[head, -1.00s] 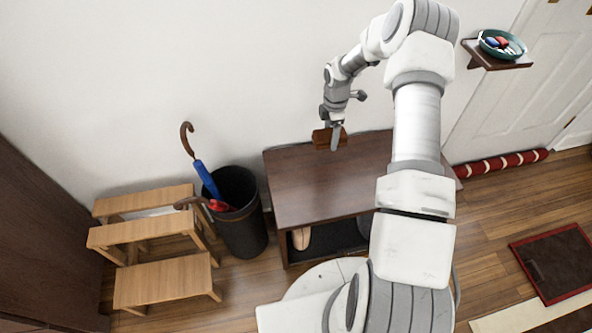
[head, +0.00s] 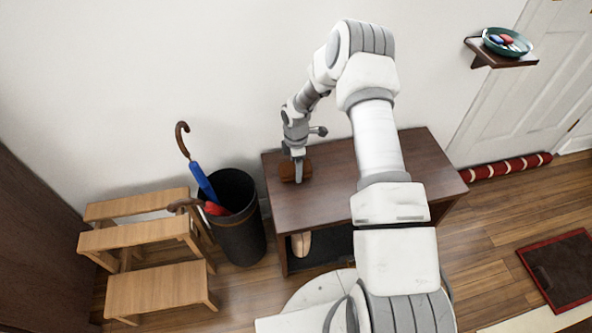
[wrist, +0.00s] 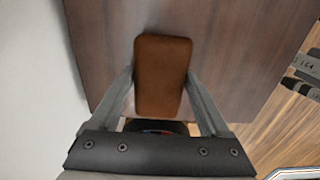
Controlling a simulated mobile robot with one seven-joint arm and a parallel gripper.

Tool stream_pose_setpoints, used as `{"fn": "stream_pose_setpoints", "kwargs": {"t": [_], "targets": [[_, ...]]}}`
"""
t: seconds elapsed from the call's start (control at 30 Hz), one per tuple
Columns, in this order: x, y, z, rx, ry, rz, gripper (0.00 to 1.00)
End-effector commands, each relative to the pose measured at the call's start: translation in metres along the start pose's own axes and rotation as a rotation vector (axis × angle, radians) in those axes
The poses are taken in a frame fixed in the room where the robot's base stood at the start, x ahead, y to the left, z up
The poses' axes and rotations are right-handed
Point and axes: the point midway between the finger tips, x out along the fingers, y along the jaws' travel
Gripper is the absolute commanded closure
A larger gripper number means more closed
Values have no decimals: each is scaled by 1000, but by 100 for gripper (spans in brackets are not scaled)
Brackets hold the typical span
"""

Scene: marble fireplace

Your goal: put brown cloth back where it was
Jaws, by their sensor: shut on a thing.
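The brown cloth (head: 288,172) looks like a rounded, flat, rectangular brown piece. My gripper (head: 298,177) is shut on it, over the left end of the dark wooden bench (head: 325,202). In the wrist view the cloth (wrist: 162,75) sits between the two fingers of my gripper (wrist: 160,82), with the bench top behind it. I cannot tell whether the cloth touches the bench top or hangs just above it.
A dark bin (head: 240,235) with umbrellas stands just left of the bench. A wooden step stool (head: 155,285) is further left. A wall shelf (head: 512,62) holds a teal bowl (head: 506,43). The visible bench top is otherwise clear. A pale shoe-like thing (head: 301,244) is below it.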

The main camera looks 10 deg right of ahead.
Motion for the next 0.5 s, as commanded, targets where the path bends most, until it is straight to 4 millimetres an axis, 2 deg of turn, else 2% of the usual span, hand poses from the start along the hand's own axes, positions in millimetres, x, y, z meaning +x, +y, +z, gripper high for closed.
{"fn": "stream_pose_setpoints", "kwargs": {"t": [0.03,0.43,0.47,0.5], "targets": [[8,0,0,-1,0,0,64],[12,0,0,0,0,2,64],[11,1,0,0,0,2,16],[11,1,0,0,0,2,9]]}}
